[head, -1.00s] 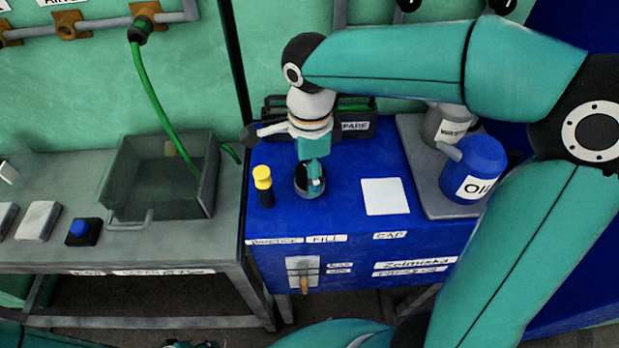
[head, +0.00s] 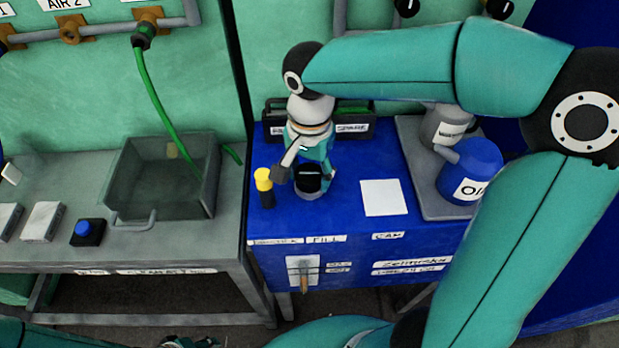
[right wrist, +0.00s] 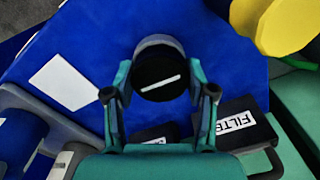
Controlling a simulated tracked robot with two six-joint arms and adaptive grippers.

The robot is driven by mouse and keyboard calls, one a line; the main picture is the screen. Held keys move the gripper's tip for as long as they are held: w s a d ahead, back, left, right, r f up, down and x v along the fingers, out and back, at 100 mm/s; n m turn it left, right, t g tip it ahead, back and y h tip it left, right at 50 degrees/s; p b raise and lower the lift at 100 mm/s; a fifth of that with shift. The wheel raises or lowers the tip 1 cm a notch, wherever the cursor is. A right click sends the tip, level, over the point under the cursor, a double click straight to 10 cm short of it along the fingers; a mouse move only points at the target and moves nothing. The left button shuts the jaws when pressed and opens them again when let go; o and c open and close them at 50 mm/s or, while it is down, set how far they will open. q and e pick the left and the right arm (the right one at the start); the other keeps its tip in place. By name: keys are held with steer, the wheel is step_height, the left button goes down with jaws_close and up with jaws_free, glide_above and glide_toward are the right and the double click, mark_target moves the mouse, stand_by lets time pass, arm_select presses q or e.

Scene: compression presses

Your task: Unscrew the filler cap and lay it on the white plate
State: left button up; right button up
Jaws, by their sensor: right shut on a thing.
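The black filler cap (head: 309,178) sits on the grey filler neck (head: 310,194) on the blue press top. In the right wrist view the cap (right wrist: 158,76) shows a white line across its top. My right gripper (head: 312,172) comes from above and is shut on the cap, one finger on each side in the right wrist view (right wrist: 159,88). The white plate (head: 384,197) lies flat and empty to the right of the cap; it also shows in the right wrist view (right wrist: 66,82). A small part at the bottom edge looks like my left gripper (head: 190,342), mostly cut off.
A yellow-topped dipstick (head: 263,187) stands close left of the cap. A blue oil can (head: 468,172) stands on a grey tray (head: 427,198) at right. A grey basin (head: 120,195) is at left.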

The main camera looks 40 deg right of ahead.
mark_target(310, 173)
steer(key=shift+r, duration=0.35)
steer(key=shift+r+p, duration=0.35)
steer(key=shift+p, duration=0.15)
steer(key=shift+r+p, duration=0.55)
steer(key=shift+r, duration=0.1)
steer(key=shift+r+p, duration=1.6)
steer(key=shift+r, duration=0.35)
steer(key=shift+f, duration=0.1)
